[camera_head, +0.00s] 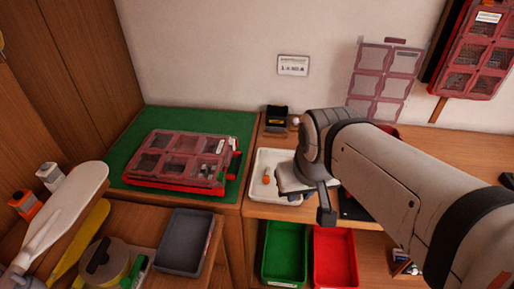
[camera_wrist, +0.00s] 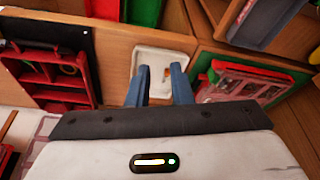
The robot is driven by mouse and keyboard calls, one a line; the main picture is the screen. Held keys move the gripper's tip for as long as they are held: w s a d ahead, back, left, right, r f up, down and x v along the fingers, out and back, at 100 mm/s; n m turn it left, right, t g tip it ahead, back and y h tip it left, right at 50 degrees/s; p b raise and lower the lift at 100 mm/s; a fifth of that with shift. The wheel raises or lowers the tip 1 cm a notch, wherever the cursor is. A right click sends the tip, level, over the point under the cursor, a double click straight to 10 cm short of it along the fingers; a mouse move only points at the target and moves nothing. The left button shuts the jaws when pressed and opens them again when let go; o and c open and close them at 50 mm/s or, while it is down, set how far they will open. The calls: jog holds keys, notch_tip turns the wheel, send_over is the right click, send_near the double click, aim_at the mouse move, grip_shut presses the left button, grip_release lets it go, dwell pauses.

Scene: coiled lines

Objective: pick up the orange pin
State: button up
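The orange pin (camera_head: 266,175) lies on a white tray (camera_head: 262,160) on the wooden bench, left of my gripper in the head view. In the wrist view a small orange shape, likely the pin (camera_wrist: 167,72), shows on the white tray (camera_wrist: 150,54), between and beyond the fingertips. My gripper (camera_wrist: 160,68) is open, with its two blue fingers apart and nothing between them that I can see held. In the head view my arm hides the right part of the tray, and the fingers are hard to make out.
A red compartment case (camera_head: 180,160) with clear lids lies on a green mat (camera_head: 230,122) to the left. A small black box (camera_head: 277,118) stands behind the tray. Green (camera_head: 285,253) and red (camera_head: 335,258) bins sit below the bench front. A grey bin (camera_head: 184,242) is at lower left.

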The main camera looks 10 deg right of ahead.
jog(key=m+g+y+b, duration=0.1)
jog(key=m+g+b, duration=0.1)
jog(key=m+g, duration=0.15)
send_over(267, 173)
notch_tip(267, 173, down, 16)
jog(key=shift+t, duration=0.25)
notch_tip(267, 173, down, 8)
jog(key=shift+d+r+p, duration=0.1)
jog(key=shift+r+p, duration=0.05)
jog(key=shift+p, duration=0.75)
grip_shut()
